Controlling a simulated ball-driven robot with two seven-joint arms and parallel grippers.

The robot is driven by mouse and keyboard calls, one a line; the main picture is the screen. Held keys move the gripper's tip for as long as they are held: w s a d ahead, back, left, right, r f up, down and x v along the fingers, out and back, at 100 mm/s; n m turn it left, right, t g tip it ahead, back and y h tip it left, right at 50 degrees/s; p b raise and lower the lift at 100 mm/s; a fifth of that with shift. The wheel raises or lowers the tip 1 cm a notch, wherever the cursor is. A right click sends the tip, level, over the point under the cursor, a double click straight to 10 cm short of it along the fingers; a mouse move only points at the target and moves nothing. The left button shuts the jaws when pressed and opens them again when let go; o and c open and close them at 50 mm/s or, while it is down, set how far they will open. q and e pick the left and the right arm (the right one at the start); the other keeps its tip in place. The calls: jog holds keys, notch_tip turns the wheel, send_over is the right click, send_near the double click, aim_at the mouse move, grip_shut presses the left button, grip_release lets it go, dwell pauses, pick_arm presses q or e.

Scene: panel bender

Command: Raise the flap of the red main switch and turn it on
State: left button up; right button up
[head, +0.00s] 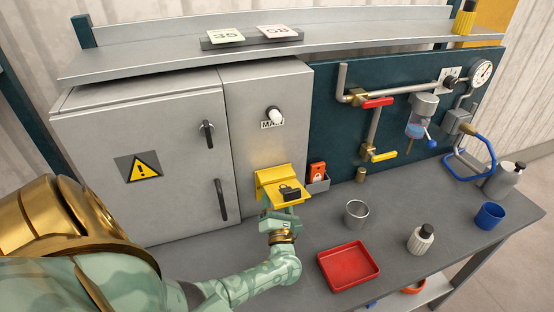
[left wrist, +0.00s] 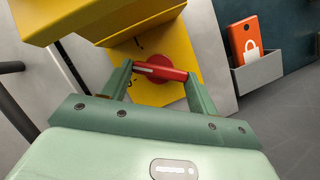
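The yellow flap (head: 270,178) is raised and juts out from the grey cabinet, with a dark padlock mark on it. In the left wrist view, it shows at the top (left wrist: 105,15). Beneath it, the red main switch (left wrist: 160,72) sits on a yellow plate (left wrist: 183,48), its bar handle with a white mark near the left end, lying slightly down to the right. My left gripper (left wrist: 159,70) has one finger at each end of the handle. Whether both press on it is unclear. In the head view, my left gripper (head: 277,215) is under the flap, which hides the switch. My right gripper is not in view.
A red lock tag (head: 317,171) sits in a grey holder right of the flap. A white lamp (head: 274,115) is above. A metal cup (head: 356,213), red tray (head: 348,264) and bottle (head: 420,239) stand on the bench. Door handles (head: 220,200) project at left.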

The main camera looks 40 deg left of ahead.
pick_arm(q)
jog(key=c, duration=0.3)
jog(key=m+h+p, duration=0.1)
jog(key=m, duration=0.1)
jog(key=m+h+p, duration=0.1)
jog(key=m+p, duration=0.1)
jog(key=m, duration=0.1)
jog(key=shift+s+r+t, duration=0.1)
jog(key=shift+r+t, duration=0.05)
jog(key=shift+t, duration=0.25)
jog(key=o, duration=1)
jog(key=shift+s, duration=0.1)
jog(key=b+v, duration=0.2)
jog(key=v, duration=1.3)
jog(key=shift+s+d+r, duration=0.1)
jog(key=shift+s+d, duration=0.35)
jog(key=shift+s, duration=0.05)
